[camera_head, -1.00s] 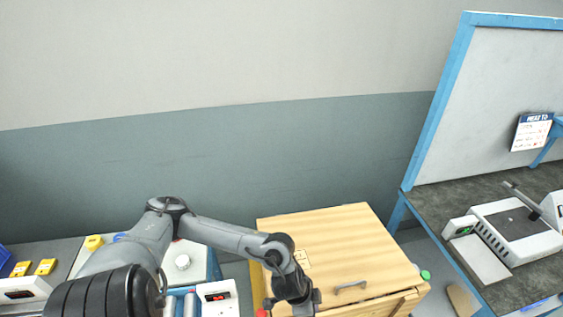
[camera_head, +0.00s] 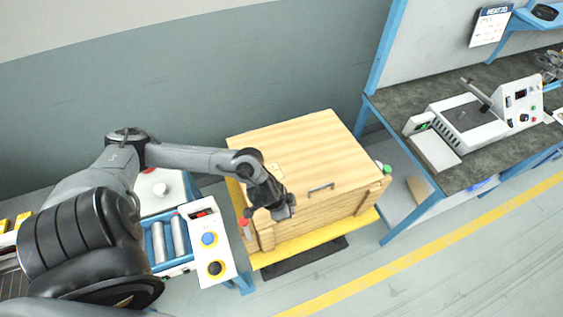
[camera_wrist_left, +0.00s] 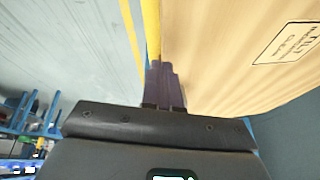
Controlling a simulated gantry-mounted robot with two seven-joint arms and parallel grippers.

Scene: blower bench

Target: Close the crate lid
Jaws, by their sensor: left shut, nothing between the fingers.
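The wooden crate (camera_head: 325,214) stands on a yellow pallet or cart. Its lid (camera_head: 302,148) lies flat across the top in the head view and looks down on the crate; a grey handle (camera_head: 321,188) sits near its front edge. My left gripper (camera_head: 287,212) is at the crate's front left corner, beside the lid handle. It is shut and empty. In the left wrist view the shut fingers (camera_wrist_left: 164,84) are next to the pale wood (camera_wrist_left: 225,60), which carries a printed label; whether they touch it I cannot tell. My right gripper is in neither view.
A roller conveyor (camera_head: 170,240) with a button box (camera_head: 208,245) stands left of the crate. A workbench (camera_head: 470,150) with a white machine (camera_head: 490,115) stands on the right. The floor in front is clear.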

